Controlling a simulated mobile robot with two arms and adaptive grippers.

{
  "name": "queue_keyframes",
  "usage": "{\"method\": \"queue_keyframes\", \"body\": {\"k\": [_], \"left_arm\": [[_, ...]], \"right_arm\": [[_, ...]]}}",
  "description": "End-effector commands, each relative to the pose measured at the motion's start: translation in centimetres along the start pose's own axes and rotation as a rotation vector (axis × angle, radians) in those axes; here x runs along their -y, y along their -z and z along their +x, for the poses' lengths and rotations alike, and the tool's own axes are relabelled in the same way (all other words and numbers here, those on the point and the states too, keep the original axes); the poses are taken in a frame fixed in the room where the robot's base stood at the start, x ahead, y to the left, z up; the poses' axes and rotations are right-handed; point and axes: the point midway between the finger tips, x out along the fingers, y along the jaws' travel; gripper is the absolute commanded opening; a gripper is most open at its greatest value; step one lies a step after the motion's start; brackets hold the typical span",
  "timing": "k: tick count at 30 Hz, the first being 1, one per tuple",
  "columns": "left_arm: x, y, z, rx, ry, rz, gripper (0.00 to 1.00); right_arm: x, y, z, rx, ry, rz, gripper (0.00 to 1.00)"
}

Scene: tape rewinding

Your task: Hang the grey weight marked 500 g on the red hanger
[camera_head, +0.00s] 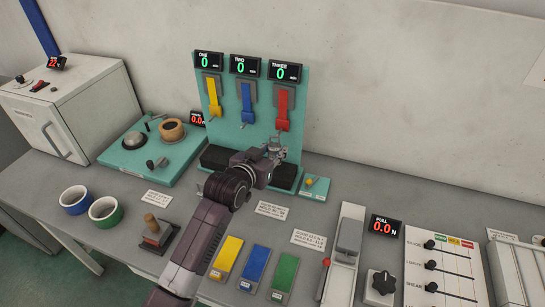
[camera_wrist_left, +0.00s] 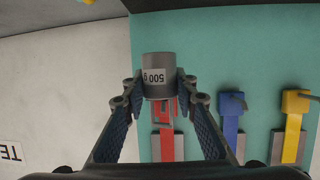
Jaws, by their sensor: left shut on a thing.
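The grey weight marked 500 g (camera_wrist_left: 158,68) is between the fingertips of my left gripper (camera_wrist_left: 152,86) in the left wrist view, its label upside down. The gripper is shut on it. In the head view my left gripper (camera_head: 276,150) is just below the lower end of the red hanger (camera_head: 282,108), in front of the teal board. The red hanger (camera_wrist_left: 167,142) also shows in the left wrist view, partly hidden behind the weight. I cannot tell whether the weight touches it. My right gripper is not in view.
The yellow hanger (camera_head: 211,92) and blue hanger (camera_head: 246,105) hang left of the red one on the teal board (camera_head: 299,82). Displays above them read 0. A small teal box (camera_head: 315,187) stands right of the board's base. Several coloured blocks and cards lie in front.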

Motion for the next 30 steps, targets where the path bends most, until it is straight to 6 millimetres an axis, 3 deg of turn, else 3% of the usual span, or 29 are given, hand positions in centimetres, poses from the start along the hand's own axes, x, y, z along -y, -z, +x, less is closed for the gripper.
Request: {"method": "queue_keyframes", "body": {"k": [17,30], "left_arm": [[0.3,1.1,3.2,-0.008,-0.001,0.000,0.00],[0.4,0.9,4.5,-0.007,-0.001,0.000,0.00]], "right_arm": [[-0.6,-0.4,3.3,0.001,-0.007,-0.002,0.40],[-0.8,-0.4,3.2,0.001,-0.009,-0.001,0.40]]}}
